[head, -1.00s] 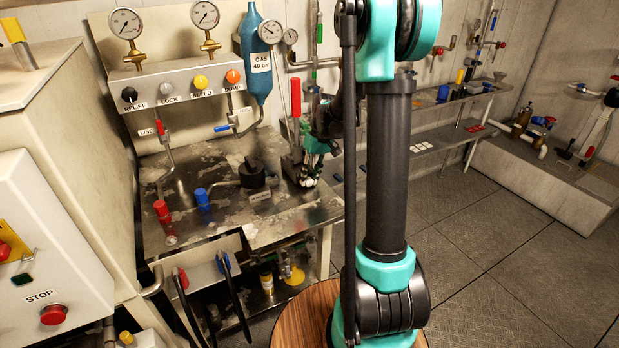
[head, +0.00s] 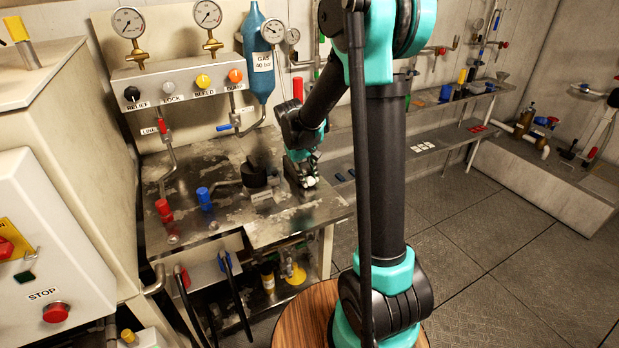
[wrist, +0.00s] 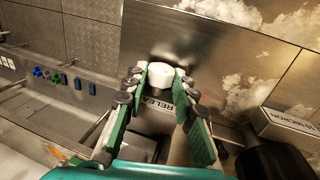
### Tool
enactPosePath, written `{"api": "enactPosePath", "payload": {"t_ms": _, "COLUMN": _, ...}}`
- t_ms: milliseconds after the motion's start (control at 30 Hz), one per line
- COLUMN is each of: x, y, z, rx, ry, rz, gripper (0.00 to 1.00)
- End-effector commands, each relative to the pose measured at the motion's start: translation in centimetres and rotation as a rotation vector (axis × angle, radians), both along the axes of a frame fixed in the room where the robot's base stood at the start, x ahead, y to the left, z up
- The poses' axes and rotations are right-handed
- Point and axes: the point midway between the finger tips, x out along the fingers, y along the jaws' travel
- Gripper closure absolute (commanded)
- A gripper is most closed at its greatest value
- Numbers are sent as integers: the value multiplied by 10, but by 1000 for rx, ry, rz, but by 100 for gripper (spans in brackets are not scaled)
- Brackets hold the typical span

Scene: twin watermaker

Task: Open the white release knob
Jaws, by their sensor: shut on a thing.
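The white release knob (wrist: 160,72) shows in the wrist view between my fingertips, with a plate reading "RELEA…" (wrist: 157,102) just below it, partly hidden. My gripper (wrist: 161,82) is shut on the knob, with one green-padded finger on each side. In the head view my gripper (head: 304,172) is at the right end of the metal bench. A little of the white knob (head: 310,182) shows at its tip. I cannot tell from these views how far the knob is turned.
The metal bench (head: 215,225) carries a black round fitting (head: 254,174), a blue valve (head: 204,197) and a red valve (head: 162,209) to the left. A gauge panel (head: 185,82) and blue gas bottle (head: 257,65) stand behind. A shelf (head: 430,140) runs along the right wall.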

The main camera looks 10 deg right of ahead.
Motion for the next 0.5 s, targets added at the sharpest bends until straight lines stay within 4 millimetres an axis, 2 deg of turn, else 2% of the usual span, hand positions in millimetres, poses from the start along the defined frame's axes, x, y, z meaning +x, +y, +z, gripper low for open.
{"api": "enactPosePath", "payload": {"t_ms": 467, "x": 0, "y": 0, "z": 0, "rx": -21, "ry": -6, "rz": 0, "gripper": 100}}
{"api": "enactPosePath", "payload": {"t_ms": 500, "x": 0, "y": 0, "z": 0, "rx": -21, "ry": -6, "rz": 0, "gripper": 73}}
